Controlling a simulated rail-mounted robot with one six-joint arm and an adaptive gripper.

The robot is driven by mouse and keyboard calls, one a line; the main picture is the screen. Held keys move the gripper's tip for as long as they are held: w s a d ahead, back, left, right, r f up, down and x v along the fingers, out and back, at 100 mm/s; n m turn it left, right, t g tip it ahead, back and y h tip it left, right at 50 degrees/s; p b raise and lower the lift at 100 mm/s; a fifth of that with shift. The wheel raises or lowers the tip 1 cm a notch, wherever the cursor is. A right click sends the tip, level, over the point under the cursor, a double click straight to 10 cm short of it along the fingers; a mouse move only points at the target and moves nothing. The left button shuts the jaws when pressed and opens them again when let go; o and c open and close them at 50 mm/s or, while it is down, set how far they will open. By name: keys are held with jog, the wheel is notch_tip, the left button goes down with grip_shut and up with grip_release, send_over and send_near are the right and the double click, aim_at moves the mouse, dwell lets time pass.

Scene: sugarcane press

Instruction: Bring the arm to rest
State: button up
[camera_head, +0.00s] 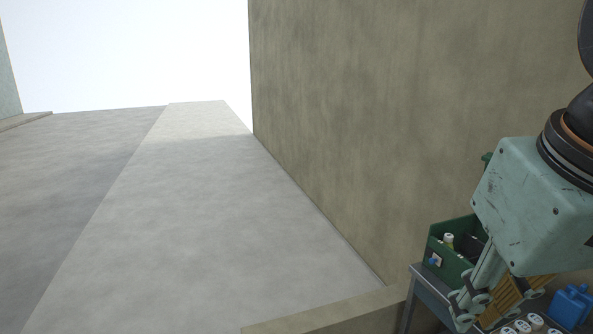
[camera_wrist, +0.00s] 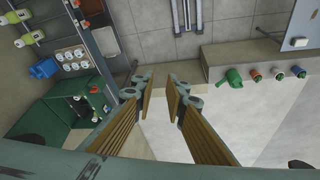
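My gripper is in the lower right of the head view, with a pale green body and wood-coloured finger pads. In the wrist view my gripper (camera_wrist: 158,88) points away from the camera, its two fingers apart. Bare pale floor shows between the pads, and nothing is held. In the head view the fingers hang beside a green crate (camera_head: 436,251) and overlap part of it and of the table in the picture. The gap between the fingers and these things cannot be judged exactly.
The crate stands on a grey table (camera_head: 427,289) with a blue jug (camera_head: 572,304) and several white-lidded containers (camera_head: 522,326). A tall plain wall (camera_head: 350,110) rises behind. A green watering can (camera_wrist: 233,77) stands beside small pots at right. Open pavement (camera_head: 190,230) lies left.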

jog(key=s+a+f, duration=0.1)
jog(key=s+f, duration=0.2)
jog(key=s, duration=0.1)
jog(key=shift+s+a+f+b, duration=0.3)
jog(key=shift+b, duration=0.05)
jog(key=shift+d, duration=0.15)
dwell(1.3)
